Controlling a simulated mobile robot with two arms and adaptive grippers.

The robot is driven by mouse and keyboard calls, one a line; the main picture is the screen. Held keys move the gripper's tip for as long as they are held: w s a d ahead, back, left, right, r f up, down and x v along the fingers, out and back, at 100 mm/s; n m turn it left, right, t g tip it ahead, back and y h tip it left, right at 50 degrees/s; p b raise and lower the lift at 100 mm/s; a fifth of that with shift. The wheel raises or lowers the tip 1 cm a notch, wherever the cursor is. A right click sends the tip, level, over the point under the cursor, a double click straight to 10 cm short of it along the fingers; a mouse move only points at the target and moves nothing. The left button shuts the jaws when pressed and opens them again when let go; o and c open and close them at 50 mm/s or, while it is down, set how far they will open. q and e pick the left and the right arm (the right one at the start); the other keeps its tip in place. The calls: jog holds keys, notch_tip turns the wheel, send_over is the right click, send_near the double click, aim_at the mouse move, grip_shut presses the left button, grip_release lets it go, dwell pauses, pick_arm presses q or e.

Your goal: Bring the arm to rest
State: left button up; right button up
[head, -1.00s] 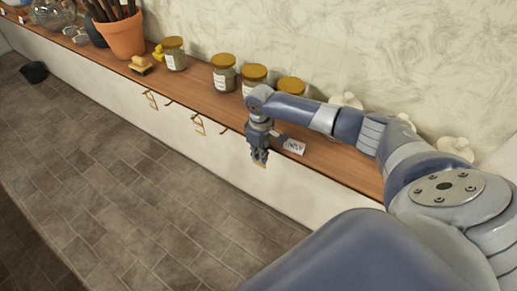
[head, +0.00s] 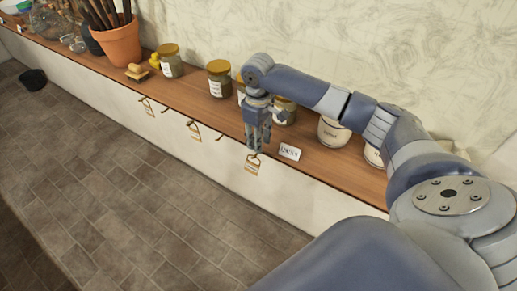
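My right arm comes in from the right, and its gripper (head: 257,146) points down in front of the shelf edge. Its fingers look parted, with nothing seen between them. A small tag (head: 252,167) hangs on the shelf's front just below the fingertips and looks apart from them. My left gripper is not in view.
The wooden shelf (head: 205,103) runs along the wall. It bears jars (head: 219,80), a terracotta pot (head: 118,45), a brush (head: 136,72) and a white label card (head: 290,152). Other tags (head: 194,131) hang from its front. The tiled floor (head: 130,190) is clear beside it; a dark bowl (head: 33,78) lies far left.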

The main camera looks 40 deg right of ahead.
jog(key=shift+w+a+r, duration=0.45)
jog(key=s+a+f+n+t+y, duration=0.1)
jog(key=s+a+f, duration=0.45)
jog(key=a, duration=0.25)
jog(key=s+a+f+n+y, duration=0.1)
jog(key=s+a+f+n, duration=0.1)
jog(key=s+a+f, duration=0.5)
jog(key=s+d+r+m+t+h, duration=0.25)
jog(key=s+m, duration=0.25)
jog(key=s, duration=0.9)
notch_tip(320, 180, down, 36)
jog(key=s+g+b, duration=0.2)
jog(key=s+b, duration=0.1)
jog(key=b, duration=0.5)
jog(key=s+d+f+b, duration=0.3)
jog(key=s+f+b, duration=0.2)
jog(key=s+f, duration=1)
notch_tip(320, 180, down, 4)
jog(key=shift+s+f+g+y, duration=0.1)
jog(key=shift+s+g+y, duration=0.1)
jog(key=shift+g+y, duration=0.15)
